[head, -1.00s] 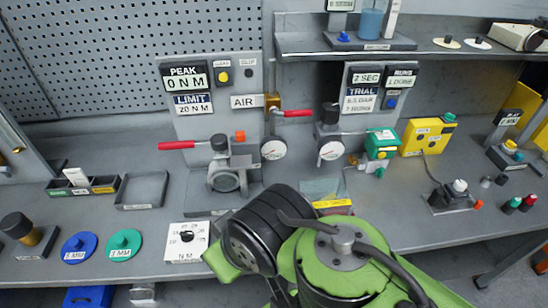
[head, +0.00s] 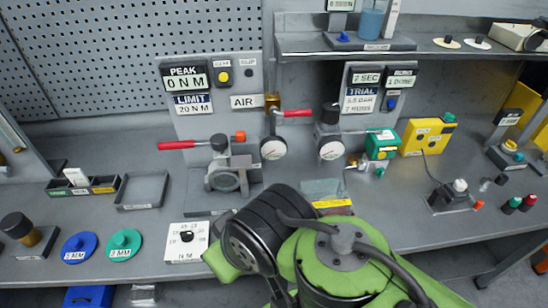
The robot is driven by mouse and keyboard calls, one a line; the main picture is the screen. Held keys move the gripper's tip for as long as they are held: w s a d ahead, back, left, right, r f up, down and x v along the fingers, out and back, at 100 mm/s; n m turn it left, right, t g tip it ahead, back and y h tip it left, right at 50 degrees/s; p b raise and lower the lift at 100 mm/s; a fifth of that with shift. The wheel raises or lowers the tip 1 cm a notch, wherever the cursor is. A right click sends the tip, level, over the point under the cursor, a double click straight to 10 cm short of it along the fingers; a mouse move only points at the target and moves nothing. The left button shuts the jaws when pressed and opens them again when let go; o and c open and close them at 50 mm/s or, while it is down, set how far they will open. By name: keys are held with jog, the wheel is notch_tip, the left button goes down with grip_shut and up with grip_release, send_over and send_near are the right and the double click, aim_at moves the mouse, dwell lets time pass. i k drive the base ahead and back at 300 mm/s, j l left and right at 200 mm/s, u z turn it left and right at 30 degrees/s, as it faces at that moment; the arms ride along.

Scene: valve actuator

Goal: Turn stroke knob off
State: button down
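I cannot read a label that says stroke, so I cannot tell which knob is the stroke knob. Knobs in view include a black knob (head: 187,236) on a white N M dial plate at the front of the bench. Another black knob (head: 330,113) stands above the right gauge. A pale knob (head: 460,185) sits on a small dark box at the right. My green and black arm (head: 335,255) fills the lower middle. My gripper is not visible, and the arm appears clear of these knobs.
Two gauges (head: 273,148) and red-handled levers (head: 183,145) stand in front of the sign panels. A grey valve body (head: 228,175) stands behind my arm. Green (head: 381,144) and yellow (head: 427,137) boxes are at the right. The left bench holds discs and trays.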

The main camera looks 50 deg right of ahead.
aim_at(379, 172)
jog(key=l+z, duration=0.15)
jog(key=z, duration=1.7)
jog(key=k+l, duration=0.05)
jog(key=l, duration=0.05)
